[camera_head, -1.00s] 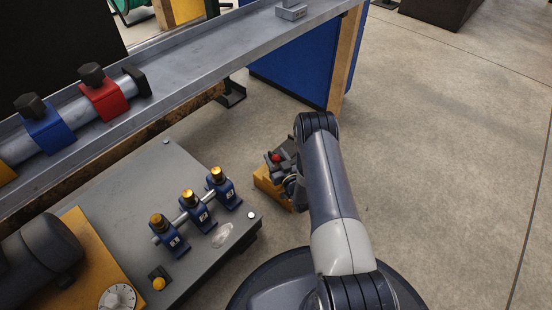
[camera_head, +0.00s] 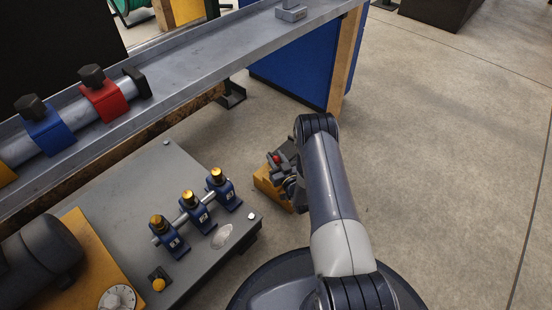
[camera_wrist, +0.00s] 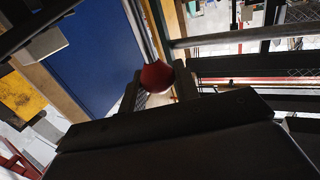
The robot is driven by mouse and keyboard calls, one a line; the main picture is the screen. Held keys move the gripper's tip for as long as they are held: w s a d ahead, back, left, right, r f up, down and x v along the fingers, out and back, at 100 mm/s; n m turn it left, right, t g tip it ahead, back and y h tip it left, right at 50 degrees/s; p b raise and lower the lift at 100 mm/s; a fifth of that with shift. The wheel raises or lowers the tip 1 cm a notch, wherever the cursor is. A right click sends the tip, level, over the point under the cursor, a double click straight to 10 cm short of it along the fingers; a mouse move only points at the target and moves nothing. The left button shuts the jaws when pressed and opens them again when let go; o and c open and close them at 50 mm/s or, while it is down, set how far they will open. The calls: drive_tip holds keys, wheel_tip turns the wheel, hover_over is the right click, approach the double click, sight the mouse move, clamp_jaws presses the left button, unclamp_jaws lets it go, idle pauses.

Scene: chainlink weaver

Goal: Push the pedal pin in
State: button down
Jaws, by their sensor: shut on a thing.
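The pedal pin's red knob (camera_wrist: 157,77) sits between the two fingertips of my gripper (camera_wrist: 158,85) in the wrist view. The gripper is shut on it. In the head view the red knob (camera_head: 276,159) shows small beside my gripper (camera_head: 283,162), just above a yellow pedal block (camera_head: 264,186) on the floor. My gripper and wrist cover part of the block.
A grey machine table (camera_head: 146,187) with several blue clamps stands to the left. A long metal trough (camera_head: 190,62) and its wooden post (camera_head: 345,62) stand behind the pedal. A blue panel (camera_head: 288,75) is under the trough. Floor (camera_head: 450,150) to the right is open.

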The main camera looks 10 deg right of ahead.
drive_tip(key=shift+f, duration=2.4)
drive_tip(key=c, duration=1.1)
unclamp_jaws()
drive_tip(key=shift+s+d+p, duration=0.15)
drive_tip(key=shift+s+p, duration=0.15)
drive_tip(key=shift+s, duration=0.15)
drive_tip(key=p+v, duration=0.3)
drive_tip(key=v, duration=0.7)
drive_tip(key=shift+w, duration=0.1)
